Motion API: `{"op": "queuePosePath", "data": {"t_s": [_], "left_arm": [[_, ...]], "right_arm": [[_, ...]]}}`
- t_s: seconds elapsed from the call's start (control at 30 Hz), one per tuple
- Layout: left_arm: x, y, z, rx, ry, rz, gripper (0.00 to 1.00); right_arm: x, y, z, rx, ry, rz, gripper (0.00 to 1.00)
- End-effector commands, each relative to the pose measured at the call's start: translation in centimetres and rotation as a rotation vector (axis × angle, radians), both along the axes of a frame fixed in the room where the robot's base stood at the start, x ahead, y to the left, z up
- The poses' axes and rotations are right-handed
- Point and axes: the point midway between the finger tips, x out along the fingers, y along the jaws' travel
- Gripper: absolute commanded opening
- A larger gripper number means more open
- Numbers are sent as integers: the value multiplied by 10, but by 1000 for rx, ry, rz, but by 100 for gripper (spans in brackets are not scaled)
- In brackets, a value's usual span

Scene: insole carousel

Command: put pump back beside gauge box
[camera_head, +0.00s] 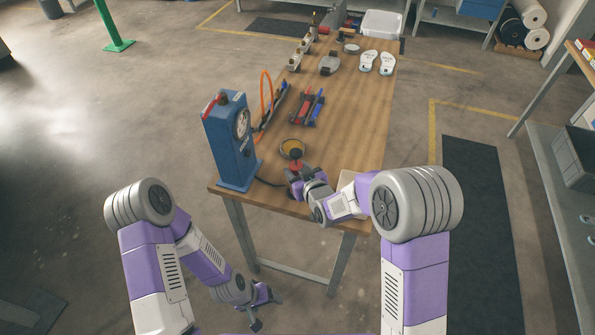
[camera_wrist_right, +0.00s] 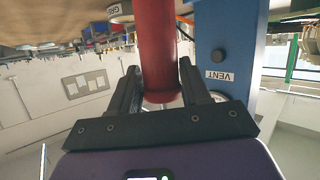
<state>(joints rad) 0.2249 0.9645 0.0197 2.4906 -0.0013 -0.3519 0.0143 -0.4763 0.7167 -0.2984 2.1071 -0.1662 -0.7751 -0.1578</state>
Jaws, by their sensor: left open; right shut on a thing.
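The blue gauge box (camera_head: 230,150) stands upright at the near left corner of the wooden table, with a round dial on its side. In the right wrist view its blue side (camera_wrist_right: 226,45) carries a VENT label. My right gripper (camera_head: 297,183) is at the near end of the table, right of the box. It is shut on the red pump (camera_wrist_right: 158,50), whose red body stands between the two fingers. The pump's dark top (camera_head: 295,155) shows in the head view. Whether the pump's base touches the table is hidden. My left gripper (camera_head: 264,311) hangs low, open and empty, off the table.
Red and blue clamp-like items (camera_head: 307,107) and an orange hose (camera_head: 265,95) are farther back. White insoles (camera_head: 377,62) and a white bin (camera_head: 382,23) are at the far end. The table's right middle is clear.

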Motion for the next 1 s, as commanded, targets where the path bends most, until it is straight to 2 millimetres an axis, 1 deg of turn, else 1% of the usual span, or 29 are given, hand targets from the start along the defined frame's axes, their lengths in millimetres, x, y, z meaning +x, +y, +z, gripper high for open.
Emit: {"op": "queuePosePath", "data": {"t_s": [0.2,0.23,0.3,0.4,0.67,0.77,0.87,1.0], "left_arm": [[0,0,-3,0,0,0,77],[0,0,-3,0,0,0,77],[0,0,-2,0,0,0,77],[0,0,-2,0,0,0,77],[0,0,-2,0,0,0,77],[0,0,2,0,0,0,77],[0,0,2,0,0,0,77],[0,0,3,0,0,0,77]], "right_arm": [[0,0,-1,1,-3,0,0],[0,0,-2,0,0,0,50],[0,0,-1,0,0,0,61],[0,0,-1,0,0,0,73],[0,0,-1,0,0,0,73],[0,0,2,0,0,0,73],[-10,-5,6,1,-1,-1,73],[-33,-15,16,2,0,-2,73]]}}
